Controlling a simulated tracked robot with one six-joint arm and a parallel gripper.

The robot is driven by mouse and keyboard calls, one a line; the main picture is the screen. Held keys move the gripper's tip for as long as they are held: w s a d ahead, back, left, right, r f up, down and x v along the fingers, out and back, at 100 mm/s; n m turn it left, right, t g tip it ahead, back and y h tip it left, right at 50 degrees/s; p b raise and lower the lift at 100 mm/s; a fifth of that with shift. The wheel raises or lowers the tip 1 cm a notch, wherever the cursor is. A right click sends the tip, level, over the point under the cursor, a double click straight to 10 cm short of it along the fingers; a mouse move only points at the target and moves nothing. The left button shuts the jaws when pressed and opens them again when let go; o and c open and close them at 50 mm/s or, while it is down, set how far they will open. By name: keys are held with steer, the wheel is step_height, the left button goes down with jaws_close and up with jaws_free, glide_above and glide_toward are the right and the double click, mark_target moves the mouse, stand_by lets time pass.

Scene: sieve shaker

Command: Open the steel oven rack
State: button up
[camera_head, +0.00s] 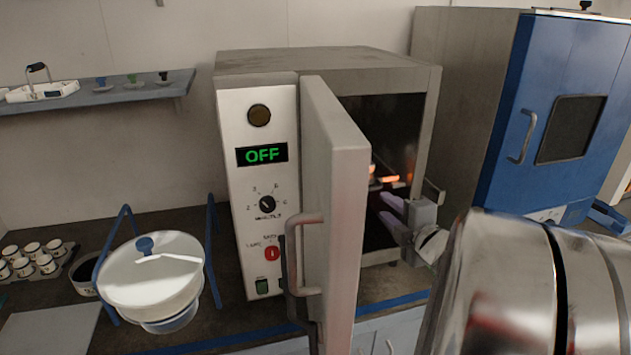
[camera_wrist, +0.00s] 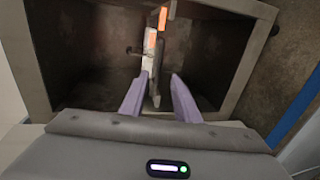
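The steel oven (camera_head: 320,62) stands on the bench with its door (camera_head: 338,190) swung open. Inside the dark chamber is a pale grey piece (camera_wrist: 150,62), which appears to be the rack, with orange patches at its far end. In the head view it shows only as a small bright strip with orange (camera_head: 388,179). My gripper (camera_head: 384,207) reaches into the oven opening from the right. In the wrist view its two lilac fingers (camera_wrist: 159,78) are apart, with the grey piece between them, closer to the left finger. Contact cannot be told. Most of the rack is hidden.
The open door with its handle (camera_head: 303,255) stands left of my arm. The oven panel's display (camera_head: 262,154) reads OFF. A blue cabinet (camera_head: 555,110) stands at right. A white lidded vessel (camera_head: 150,272) and several small cups (camera_head: 45,264) are on the bench at left.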

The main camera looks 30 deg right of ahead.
steer(key=x, duration=1.3)
steer(key=shift+w+d+f, duration=0.1)
steer(key=shift+w, duration=0.2)
steer(key=shift+c, duration=0.6)
